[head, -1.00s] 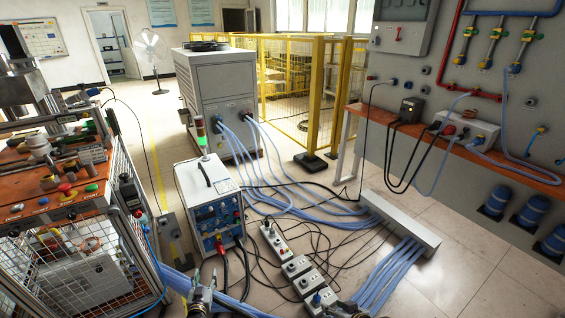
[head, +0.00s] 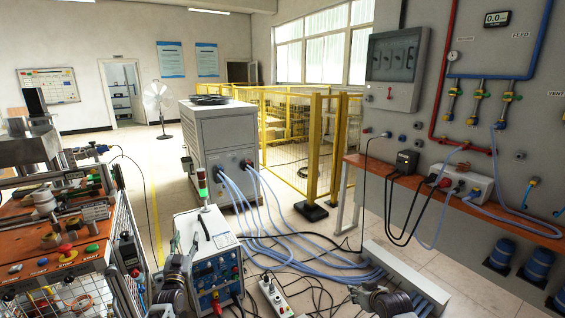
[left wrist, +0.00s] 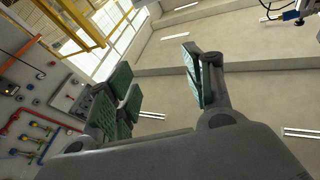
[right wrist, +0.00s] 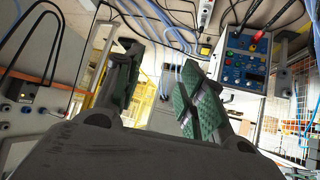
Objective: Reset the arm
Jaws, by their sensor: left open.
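My left gripper (head: 183,243) points upward at the bottom of the head view, in front of the white control box (head: 207,240). In the left wrist view its green-padded fingers (left wrist: 160,80) are apart with nothing between them. My right arm (head: 385,298) shows at the lower right of the head view, in front of the grey cable channel (head: 412,283); its fingertips are hard to make out there. In the right wrist view the right gripper's green-padded fingers (right wrist: 158,85) are spread and empty.
A caged workbench (head: 60,245) stands close at the left. A power strip (head: 276,298) and many blue and black cables lie on the floor between my arms. A large grey cabinet (head: 222,140), yellow fence (head: 315,160) and wall bench (head: 430,192) stand further back.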

